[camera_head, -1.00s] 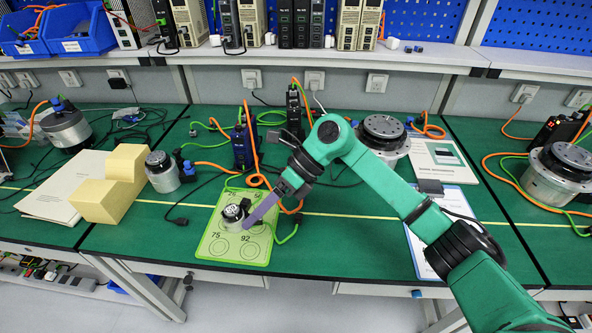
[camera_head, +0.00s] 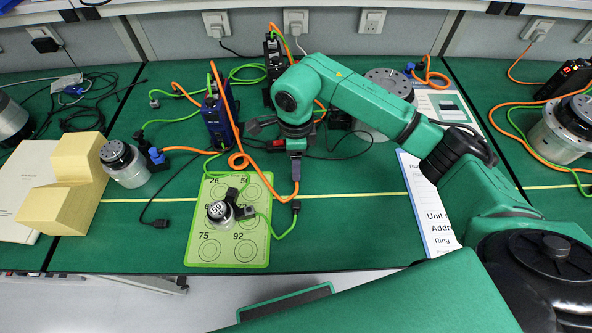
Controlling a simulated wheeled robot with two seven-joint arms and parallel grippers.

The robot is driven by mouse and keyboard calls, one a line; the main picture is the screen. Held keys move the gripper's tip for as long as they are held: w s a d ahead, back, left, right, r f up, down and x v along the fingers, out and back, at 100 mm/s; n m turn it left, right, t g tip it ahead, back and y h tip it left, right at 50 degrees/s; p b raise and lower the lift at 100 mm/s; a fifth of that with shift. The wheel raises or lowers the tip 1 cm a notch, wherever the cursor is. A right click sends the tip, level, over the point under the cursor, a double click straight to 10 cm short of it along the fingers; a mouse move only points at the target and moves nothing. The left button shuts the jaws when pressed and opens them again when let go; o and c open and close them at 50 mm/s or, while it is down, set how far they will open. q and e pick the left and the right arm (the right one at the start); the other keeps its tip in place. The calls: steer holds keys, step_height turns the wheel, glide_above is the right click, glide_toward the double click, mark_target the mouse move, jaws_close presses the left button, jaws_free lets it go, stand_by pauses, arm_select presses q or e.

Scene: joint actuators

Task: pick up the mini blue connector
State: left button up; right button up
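A blue connector (camera_head: 156,155) sits on the right side of the silver motor (camera_head: 124,163) left of the mat, with orange and green cables running from it. Another small blue connector (camera_head: 408,69) shows at the back right beside the large silver actuator. I cannot tell which is the mini one. My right gripper (camera_head: 295,183) points down just right of the green mat's upper part, its purple-grey fingers seen nearly edge-on. The orange cable and a small dark plug end lie by its tips; whether it grips anything is unclear. My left gripper is not in view.
The green mat (camera_head: 196,245) carries a small silver actuator (camera_head: 220,213). A blue-black drive unit (camera_head: 217,122) stands behind it, with looped orange and green cables. Yellow foam blocks (camera_head: 72,190) and paper are at left. A printed sheet (camera_head: 428,215) lies under my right arm.

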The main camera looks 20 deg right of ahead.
steer(key=f, duration=0.4)
steer(key=shift+s+d+p, duration=0.1)
steer(key=shift+s+p, duration=0.15)
steer(key=shift+p, duration=0.15)
steer(key=shift+f, duration=0.15)
steer(key=shift+w, duration=0.1)
jaws_close()
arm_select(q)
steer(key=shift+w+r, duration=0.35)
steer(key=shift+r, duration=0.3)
